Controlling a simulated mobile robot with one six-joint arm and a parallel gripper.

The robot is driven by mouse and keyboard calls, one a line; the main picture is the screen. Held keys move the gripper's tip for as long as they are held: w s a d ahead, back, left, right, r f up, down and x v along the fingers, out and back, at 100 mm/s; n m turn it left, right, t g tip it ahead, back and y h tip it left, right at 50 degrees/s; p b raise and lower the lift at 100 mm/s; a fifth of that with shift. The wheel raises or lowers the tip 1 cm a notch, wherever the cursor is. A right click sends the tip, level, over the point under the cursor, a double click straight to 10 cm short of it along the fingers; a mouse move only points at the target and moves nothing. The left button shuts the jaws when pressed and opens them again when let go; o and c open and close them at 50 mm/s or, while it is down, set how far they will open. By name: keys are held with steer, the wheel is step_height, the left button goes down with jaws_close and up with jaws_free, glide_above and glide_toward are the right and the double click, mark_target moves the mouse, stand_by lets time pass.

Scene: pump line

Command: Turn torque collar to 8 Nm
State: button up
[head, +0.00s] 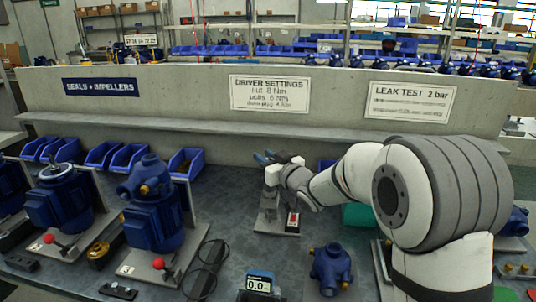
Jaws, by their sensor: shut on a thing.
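My gripper (275,160) reaches in from the right and is shut at the top of a small grey stand (268,212) in the middle of the bench. It is closed on a small part there, which I take to be the torque collar; the fingers and wrist mostly hide it. Any scale marks on it are too small to read. A small display (259,284) at the front of the bench reads 0.0. The wall sign "Driver settings" (269,93) shows a line ending in 8 Nm.
A blue pump part (330,268) stands in front of the stand. Blue motor units (155,212) stand on plates with red-knobbed levers at left, beside a black cable (208,265). Blue bins (128,158) line the back.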

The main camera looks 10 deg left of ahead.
steer(key=shift+s+a+n+g+y+p, duration=0.1)
steer(key=shift+n+g+y+p, duration=0.65)
steer(key=shift+n+g+p, duration=0.3)
steer(key=shift+s+a+n+g+y+p, duration=0.1)
steer(key=shift+n+g+y+p, duration=0.75)
steer(key=shift+g, duration=0.4)
steer(key=o, duration=1)
steer(key=v, duration=0.8)
